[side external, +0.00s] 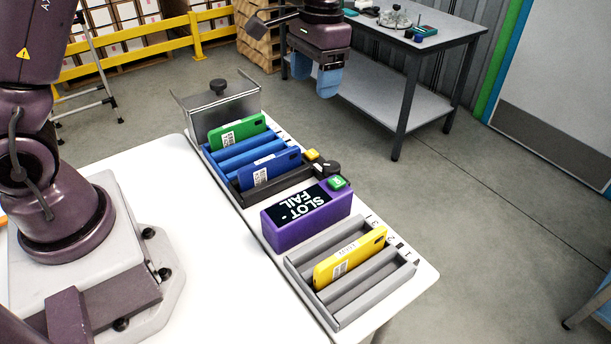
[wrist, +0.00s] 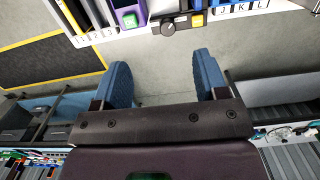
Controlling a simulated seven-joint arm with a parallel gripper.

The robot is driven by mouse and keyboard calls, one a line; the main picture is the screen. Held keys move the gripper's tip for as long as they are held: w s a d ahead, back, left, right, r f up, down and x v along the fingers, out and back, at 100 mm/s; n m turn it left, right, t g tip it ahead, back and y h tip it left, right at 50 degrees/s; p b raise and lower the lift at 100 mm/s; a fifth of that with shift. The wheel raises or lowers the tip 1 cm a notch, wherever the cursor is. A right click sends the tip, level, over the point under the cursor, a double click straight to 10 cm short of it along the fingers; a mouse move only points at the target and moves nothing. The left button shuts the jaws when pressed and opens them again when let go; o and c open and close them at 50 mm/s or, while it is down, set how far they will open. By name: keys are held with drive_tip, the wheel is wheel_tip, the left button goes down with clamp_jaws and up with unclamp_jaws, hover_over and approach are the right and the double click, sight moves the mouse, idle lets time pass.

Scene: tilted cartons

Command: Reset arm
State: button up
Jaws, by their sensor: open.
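My gripper (side external: 328,84) hangs in the air at the top of the side view, beyond the far edge of the white table and clear of the devices. In the wrist view my gripper (wrist: 161,78) has its two blue fingers wide apart with nothing between them. Bare floor shows through the gap. My arm reaches out from its base at the left, but its middle part is out of frame.
On the white table (side external: 190,280), a grey rack (side external: 340,320) holds a yellow phone-like piece (side external: 350,258). A purple box (side external: 305,222) reads "SLOT - FAIL". A grey workbench (side external: 440,35) stands behind.

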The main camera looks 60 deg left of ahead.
drive_tip(key=s+r+t, duration=0.3)
drive_tip(key=s+r, duration=0.2)
drive_tip(key=s, duration=0.6)
drive_tip(key=s+r+t, duration=0.3)
drive_tip(key=s+r, duration=0.1)
drive_tip(key=s, duration=0.7)
drive_tip(key=shift+r+t, duration=0.3)
drive_tip(key=shift+r, duration=0.1)
drive_tip(key=shift+s, duration=0.1)
